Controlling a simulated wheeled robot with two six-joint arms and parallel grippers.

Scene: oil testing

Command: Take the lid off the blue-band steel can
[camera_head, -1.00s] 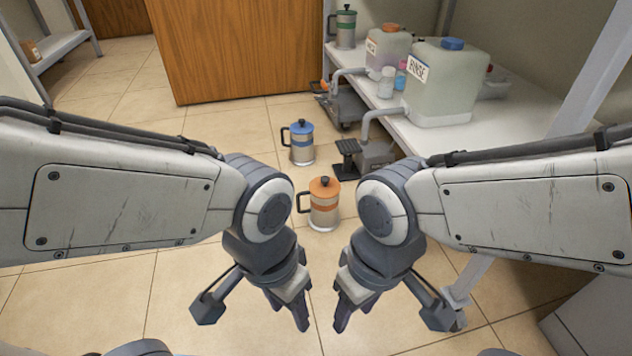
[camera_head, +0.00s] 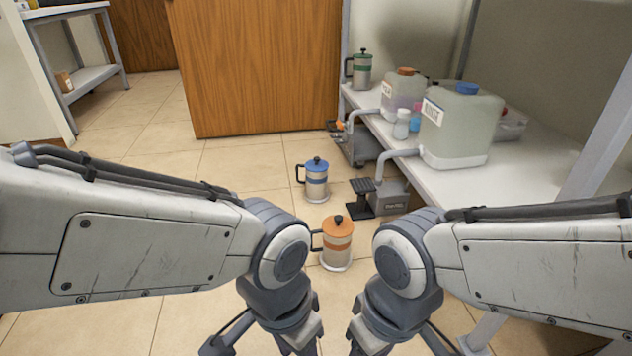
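The blue-band steel can (camera_head: 316,184) stands upright on the tiled floor. Its blue lid (camera_head: 316,164) with a dark knob is on it, and its dark handle faces left. My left gripper (camera_head: 300,346) and my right gripper (camera_head: 362,346) are low in the picture, nearer to me than the can and apart from it. Their fingertips run to the bottom edge, so their opening is hidden. Nothing shows held in either.
An orange-lidded can (camera_head: 337,246) stands on the floor between my arms and the blue-band can. A pedal device (camera_head: 387,197) stands right of it. A bench (camera_head: 515,175) carries a green-band can (camera_head: 361,70) and large jugs (camera_head: 460,128). Floor to the left is clear.

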